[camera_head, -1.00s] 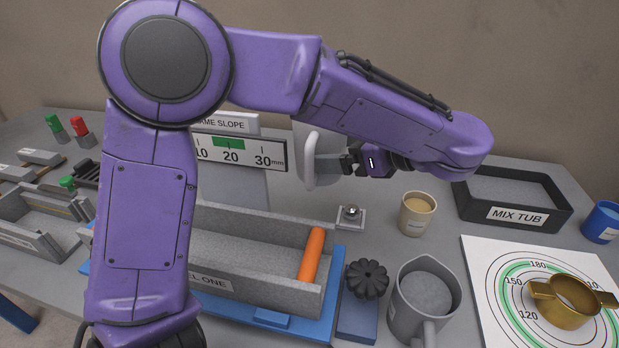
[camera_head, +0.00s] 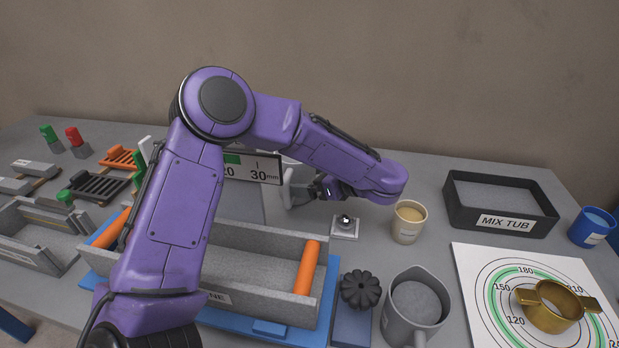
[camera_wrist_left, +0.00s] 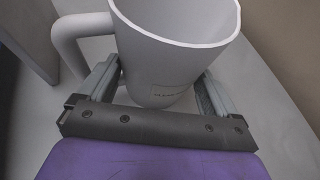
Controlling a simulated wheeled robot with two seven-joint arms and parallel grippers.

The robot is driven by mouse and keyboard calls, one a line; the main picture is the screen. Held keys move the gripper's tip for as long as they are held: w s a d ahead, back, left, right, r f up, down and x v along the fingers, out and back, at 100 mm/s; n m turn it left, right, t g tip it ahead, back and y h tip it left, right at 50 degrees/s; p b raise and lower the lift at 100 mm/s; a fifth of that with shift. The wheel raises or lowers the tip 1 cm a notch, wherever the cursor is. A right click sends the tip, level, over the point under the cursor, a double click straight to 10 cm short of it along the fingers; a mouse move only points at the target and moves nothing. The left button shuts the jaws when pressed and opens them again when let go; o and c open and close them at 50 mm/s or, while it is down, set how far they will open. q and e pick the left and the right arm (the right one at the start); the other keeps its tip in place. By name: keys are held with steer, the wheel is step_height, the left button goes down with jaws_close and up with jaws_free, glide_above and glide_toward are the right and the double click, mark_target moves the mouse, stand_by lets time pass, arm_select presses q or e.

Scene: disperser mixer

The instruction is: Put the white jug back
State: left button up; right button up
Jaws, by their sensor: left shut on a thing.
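My right gripper is not in view.
A button block (camera_head: 345,224) and a beige cup (camera_head: 409,221) stand just right of the gripper. The black mix tub (camera_head: 452,205) is further right. A grey trough (camera_head: 262,245) on a blue base and a grey jug (camera_head: 413,308) are in front.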

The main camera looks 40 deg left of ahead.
arm_select(q)
steer(key=shift+f+b, duration=0.2)
steer(key=shift+b, duration=0.1)
steer(key=o, duration=0.9)
steer(key=shift+o, duration=0.2)
steer(key=shift+d+r+p, duration=0.1)
steer(key=shift+r+p, duration=0.25)
steer(key=shift+p, duration=0.05)
steer(key=b+v, duration=0.2)
steer(key=v, duration=0.9)
steer(key=shift+d, duration=0.4)
steer(key=shift+r, duration=0.15)
